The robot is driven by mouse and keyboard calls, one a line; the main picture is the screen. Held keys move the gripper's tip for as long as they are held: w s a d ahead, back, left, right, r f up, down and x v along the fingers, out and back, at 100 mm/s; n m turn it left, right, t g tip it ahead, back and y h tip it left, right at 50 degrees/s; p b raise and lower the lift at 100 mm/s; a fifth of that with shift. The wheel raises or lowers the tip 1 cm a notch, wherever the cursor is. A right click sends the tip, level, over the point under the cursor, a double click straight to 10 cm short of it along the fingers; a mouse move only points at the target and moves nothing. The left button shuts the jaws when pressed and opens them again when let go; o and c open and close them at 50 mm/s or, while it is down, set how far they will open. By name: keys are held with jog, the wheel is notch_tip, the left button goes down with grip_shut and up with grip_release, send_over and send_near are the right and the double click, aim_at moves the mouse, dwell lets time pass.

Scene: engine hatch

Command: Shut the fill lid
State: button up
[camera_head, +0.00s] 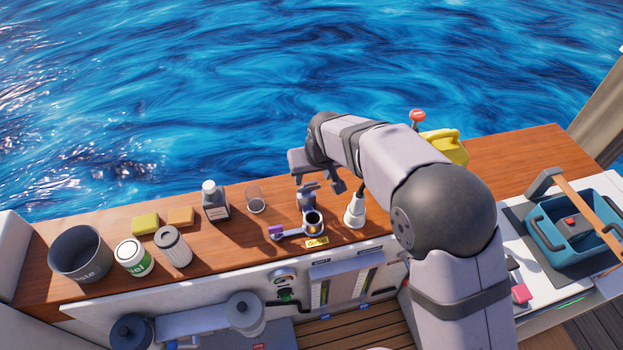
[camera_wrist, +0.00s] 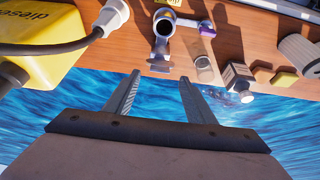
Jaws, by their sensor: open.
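The fill neck (camera_head: 313,222) stands on the wooden counter with its dark round mouth uncovered. It also shows in the wrist view (camera_wrist: 164,27). The grey fill lid (camera_head: 306,195) stands raised on the sea side of the mouth; in the wrist view the lid (camera_wrist: 160,54) lies between the neck and my fingers. A side arm with a purple end (camera_head: 276,231) reaches left from the neck. My gripper (camera_head: 319,180) is open and empty, just beyond the lid on the sea side. In the wrist view its fingertips (camera_wrist: 160,78) spread either side of the lid's line. I cannot tell any contact.
A white nozzle (camera_head: 355,211) stands close right of the neck, its cable running to the yellow diesel can (camera_head: 447,146). A clear glass (camera_head: 256,201) and a dark bottle (camera_head: 215,203) stand left. A pot (camera_head: 80,253), cans and sponges fill the far left. A yellow label (camera_head: 317,242) lies in front.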

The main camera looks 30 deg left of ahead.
aim_at(311, 183)
jog(key=shift+p+x, duration=0.95)
jog(key=shift+x, duration=1.75)
grip_shut()
jog(key=shift+f+b, duration=0.15)
jog(key=shift+b, duration=0.25)
